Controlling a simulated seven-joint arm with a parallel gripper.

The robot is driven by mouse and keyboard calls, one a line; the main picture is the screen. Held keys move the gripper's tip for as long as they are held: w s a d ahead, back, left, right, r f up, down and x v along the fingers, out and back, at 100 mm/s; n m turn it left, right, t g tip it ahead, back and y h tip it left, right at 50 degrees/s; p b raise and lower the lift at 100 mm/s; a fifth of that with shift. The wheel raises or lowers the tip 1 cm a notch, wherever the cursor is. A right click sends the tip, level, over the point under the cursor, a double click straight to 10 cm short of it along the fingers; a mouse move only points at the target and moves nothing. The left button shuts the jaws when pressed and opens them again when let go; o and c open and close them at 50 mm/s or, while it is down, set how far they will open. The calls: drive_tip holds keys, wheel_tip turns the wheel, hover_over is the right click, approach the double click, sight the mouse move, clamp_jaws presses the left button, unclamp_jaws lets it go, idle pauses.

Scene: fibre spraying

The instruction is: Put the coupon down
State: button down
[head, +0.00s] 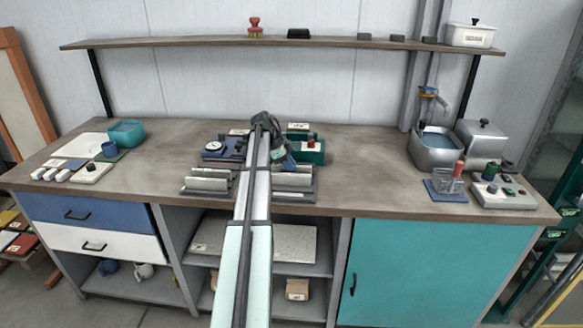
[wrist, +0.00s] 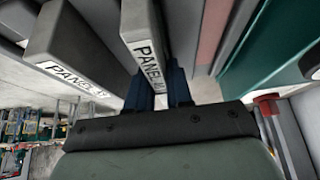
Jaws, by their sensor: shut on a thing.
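In the wrist view my gripper (wrist: 158,100) has its two blue fingers shut on a grey coupon (wrist: 140,20), a slab with a white label reading PANEL and a mark I cannot read fully. Beside it on the left is a second grey slab (wrist: 85,40), also labelled PANEL, apart from the fingers. In the head view my gripper (head: 284,160) is low over the middle of the bench, among the fixtures. My arm covers part of that spot, and I cannot make out the held coupon there. Whether the coupon touches anything beneath is hidden.
A grey rack (head: 210,184) with long blocks lies at the bench's front edge, partly behind my arm. A blue dial device (head: 222,151) and a green device (head: 310,156) flank the gripper. A metal basin (head: 436,158) stands right. The bench (head: 365,165) between is bare.

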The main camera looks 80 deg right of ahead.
drive_tip(key=shift+a+f, duration=0.1)
drive_tip(key=shift+f, duration=0.25)
drive_tip(key=shift+f, duration=0.1)
drive_tip(key=c, duration=1.1)
unclamp_jaws()
drive_tip(key=shift+a+f, duration=0.1)
drive_tip(key=shift+f, duration=0.05)
drive_tip(key=shift+o, duration=0.4)
drive_tip(key=shift+a, duration=0.1)
drive_tip(key=shift+s+a, duration=0.1)
drive_tip(key=shift+a, duration=0.05)
drive_tip(key=shift+r, duration=0.5)
drive_tip(key=v, duration=1.2)
drive_tip(key=shift+d+r, duration=0.25)
drive_tip(key=shift+d, duration=0.2)
